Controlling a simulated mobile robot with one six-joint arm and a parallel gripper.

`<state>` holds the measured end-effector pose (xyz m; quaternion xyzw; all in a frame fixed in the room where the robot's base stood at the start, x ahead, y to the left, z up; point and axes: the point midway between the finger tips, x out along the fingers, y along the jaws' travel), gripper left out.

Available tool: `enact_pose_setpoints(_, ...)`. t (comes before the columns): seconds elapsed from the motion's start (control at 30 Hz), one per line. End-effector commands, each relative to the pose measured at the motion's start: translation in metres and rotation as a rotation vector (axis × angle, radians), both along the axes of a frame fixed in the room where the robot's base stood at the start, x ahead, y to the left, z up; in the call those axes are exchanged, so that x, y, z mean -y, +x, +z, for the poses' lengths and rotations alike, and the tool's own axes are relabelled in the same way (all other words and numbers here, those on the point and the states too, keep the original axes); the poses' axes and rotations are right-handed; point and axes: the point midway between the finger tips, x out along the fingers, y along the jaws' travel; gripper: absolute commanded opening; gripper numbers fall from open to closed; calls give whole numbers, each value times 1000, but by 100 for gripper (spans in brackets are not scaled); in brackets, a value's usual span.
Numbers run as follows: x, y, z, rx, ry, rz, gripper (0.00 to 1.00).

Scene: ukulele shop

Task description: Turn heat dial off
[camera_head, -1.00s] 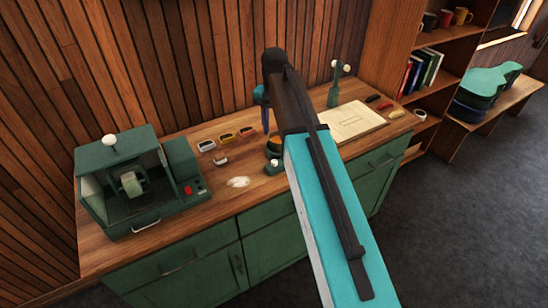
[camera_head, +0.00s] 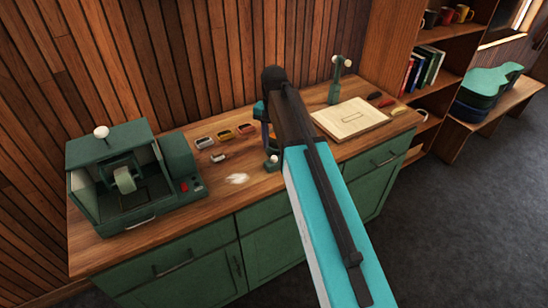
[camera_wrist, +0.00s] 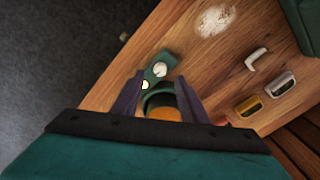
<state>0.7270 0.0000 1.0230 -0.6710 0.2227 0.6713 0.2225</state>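A green glue-pot-like heater (camera_wrist: 158,98) with an orange-topped round part stands on the workbench, low in the wrist view between my fingers. In the camera_head view the pale dial (camera_head: 274,158) shows just left of my arm, and the rest of the heater is mostly hidden. My gripper (camera_wrist: 159,79) is open and empty, its two dark fingers on either side of the heater. I cannot tell whether they touch it.
A green machine (camera_head: 120,185) with a white knob stands at the bench's left. A pale board (camera_head: 348,117) and a green stand (camera_head: 334,92) are at the right.

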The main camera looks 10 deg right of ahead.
Motion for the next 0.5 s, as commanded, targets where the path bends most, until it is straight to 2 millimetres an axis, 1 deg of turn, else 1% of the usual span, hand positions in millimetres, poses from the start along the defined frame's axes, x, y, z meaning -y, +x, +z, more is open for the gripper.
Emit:
enact_pose_setpoints(0.03, 0, 0, -9, 0, 0, 0, 40)
enact_pose_setpoints(0.2, 0, 0, -27, 0, 0, 0, 40)
enact_pose_setpoints(0.33, 0, 0, -38, 0, 0, 0, 40)
enact_pose_setpoints(0.5, 0, 0, -47, 0, 0, 0, 40)
